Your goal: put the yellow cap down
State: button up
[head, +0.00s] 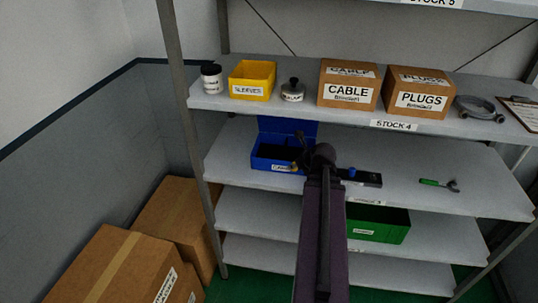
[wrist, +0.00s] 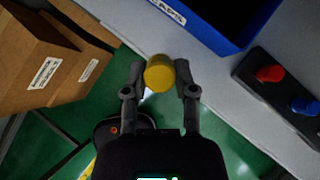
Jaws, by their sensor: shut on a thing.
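My gripper (wrist: 159,78) is shut on the yellow cap (wrist: 160,71) in the wrist view, with one finger on each side of it. The cap appears at the shelf's front edge, below the blue bin in the picture; its height over the shelf is unclear. The blue bin (wrist: 228,34), its label ending in "APS", stands open on the shelf, and in the head view (head: 270,163) it is on the level below STOCK 4. My arm partly covers it there. The cap is not clear in the head view.
A black strip (wrist: 253,77) with a red cap (wrist: 270,73) and a blue cap (wrist: 304,106) lies right of the bin. Cardboard boxes (head: 125,262) stand on the floor at left. Bare shelf (head: 405,165) lies right of the strip, before a green-handled tool (head: 437,183).

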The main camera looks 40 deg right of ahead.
jog(key=shift+w+d+f+b, duration=0.55)
jog(key=shift+w+f, duration=0.1)
jog(key=shift+w, duration=2.25)
jog(key=shift+w+d+f+b, duration=0.4)
jog(key=shift+w+f+b, duration=0.2)
jog(key=shift+w, duration=2.3)
jog(key=shift+w+d+f+b, duration=0.5)
jog(key=shift+w+f, duration=0.2)
jog(key=shift+w, duration=2.2)
jog(key=shift+f, duration=0.15)
jog(key=shift+w+d+f+b, duration=0.1)
jog(key=shift+w+f+b, duration=0.2)
jog(key=shift+f+b, duration=0.65)
jog(key=shift+w+r, duration=0.15)
jog(key=shift+r, duration=0.15)
jog(key=g+p, duration=0.1)
jog(key=w+g+p, duration=0.1)
jog(key=p, duration=0.1)
jog(key=shift+d+r, duration=0.15)
jog(key=shift+r, duration=0.05)
jog(key=shift+w+f+g+y+p, duration=0.1)
jog(key=shift+w+g+y+p, duration=0.2)
jog(key=shift+g+p, duration=0.5)
jog(key=shift+s+f+b, duration=0.15)
jog(key=shift+f+b, duration=0.7)
jog(key=shift+b, duration=0.25)
